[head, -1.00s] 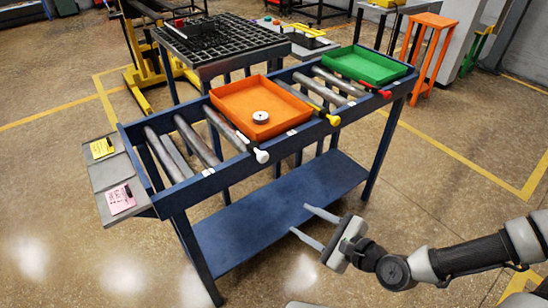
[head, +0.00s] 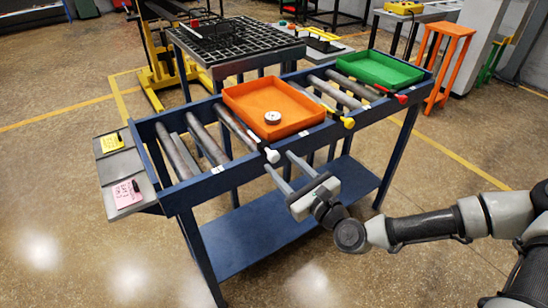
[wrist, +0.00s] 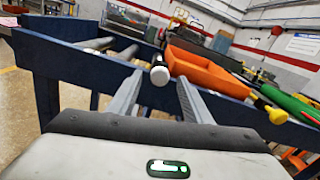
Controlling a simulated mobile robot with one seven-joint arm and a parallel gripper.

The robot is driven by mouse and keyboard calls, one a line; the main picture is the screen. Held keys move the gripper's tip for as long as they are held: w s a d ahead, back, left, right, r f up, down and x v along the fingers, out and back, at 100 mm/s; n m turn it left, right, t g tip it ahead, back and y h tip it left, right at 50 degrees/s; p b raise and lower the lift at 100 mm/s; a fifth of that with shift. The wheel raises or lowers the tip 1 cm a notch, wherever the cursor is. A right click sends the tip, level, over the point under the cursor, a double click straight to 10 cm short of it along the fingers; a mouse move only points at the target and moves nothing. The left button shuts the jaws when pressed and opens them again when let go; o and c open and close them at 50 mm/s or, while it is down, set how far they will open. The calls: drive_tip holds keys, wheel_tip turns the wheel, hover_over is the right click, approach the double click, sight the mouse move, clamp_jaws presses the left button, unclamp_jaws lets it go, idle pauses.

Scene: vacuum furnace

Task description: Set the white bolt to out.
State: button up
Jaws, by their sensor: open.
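The white bolt (head: 272,156) is a rod with a white knob that sticks out at the front rail of the blue roller table (head: 215,184), just left of the orange tray. In the wrist view the white knob (wrist: 160,76) faces me between and beyond my two fingers. My gripper (head: 278,162) is open and empty. Its fingertips are close to the white knob in the head view, and I cannot tell whether they touch it. In the wrist view my gripper (wrist: 157,82) has one finger on each side of the knob.
The orange tray (head: 240,109) holds a small round white piece (head: 272,118). The yellow bolt (head: 348,123) and red bolt (head: 402,99) stick out farther right, near the green tray (head: 380,68). A yellow card (head: 112,142) and pink card (head: 124,194) lie at the left end.

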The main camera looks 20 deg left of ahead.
sight(276, 158)
drive_tip(key=x, duration=0.4)
drive_tip(key=shift+w+a, duration=0.25)
drive_tip(key=shift+a, duration=0.05)
clamp_jaws()
